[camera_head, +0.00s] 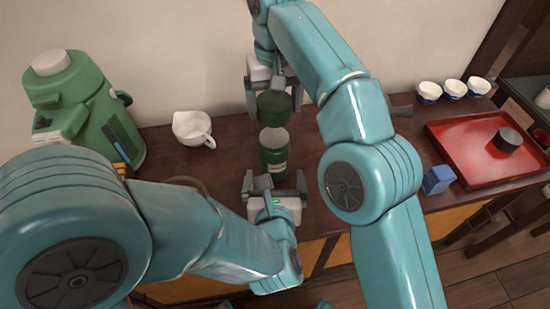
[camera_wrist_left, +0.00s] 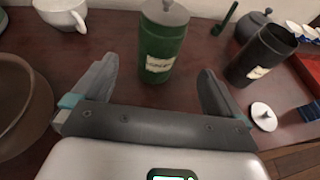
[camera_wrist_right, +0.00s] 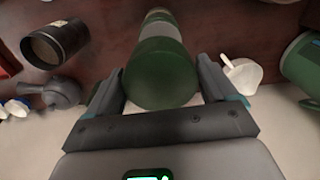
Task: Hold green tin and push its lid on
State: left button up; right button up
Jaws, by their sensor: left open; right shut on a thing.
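The green tin (camera_head: 274,158) stands upright on the dark wooden top, with a pale label. It also shows in the left wrist view (camera_wrist_left: 161,42), where its grey inner top has a small knob (camera_wrist_left: 168,4). The lid (camera_wrist_right: 160,74) fills the space between the fingers in the right wrist view and partly hides the tin.
A white spouted cup (camera_head: 193,129) and a large green flask (camera_head: 85,105) stand to the left. In the left wrist view, an open dark tin (camera_wrist_left: 262,57) and a loose pale lid (camera_wrist_left: 264,114) are to the right. A red tray (camera_head: 480,165) and blue block (camera_head: 438,179) lie farther right.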

aim_at(274, 161)
jog(key=shift+w, duration=0.1)
jog(key=shift+s+r, duration=0.1)
jog(key=shift+s, duration=0.3)
pick_arm(q)
jog(key=x, duration=1.1)
jog(key=shift+f, duration=0.1)
pick_arm(e)
jog(key=shift+w+f, duration=0.2)
jog(key=shift+w, duration=0.05)
pick_arm(q)
jog(key=shift+w, duration=0.35)
pick_arm(e)
jog(key=shift+s+r, duration=0.1)
jog(key=shift+s, duration=0.05)
pick_arm(q)
jog(key=shift+f, duration=0.1)
jog(key=c, duration=1.4)
pick_arm(e)
jog(key=shift+f, duration=2.55)
jog(key=shift+f, duration=0.85)
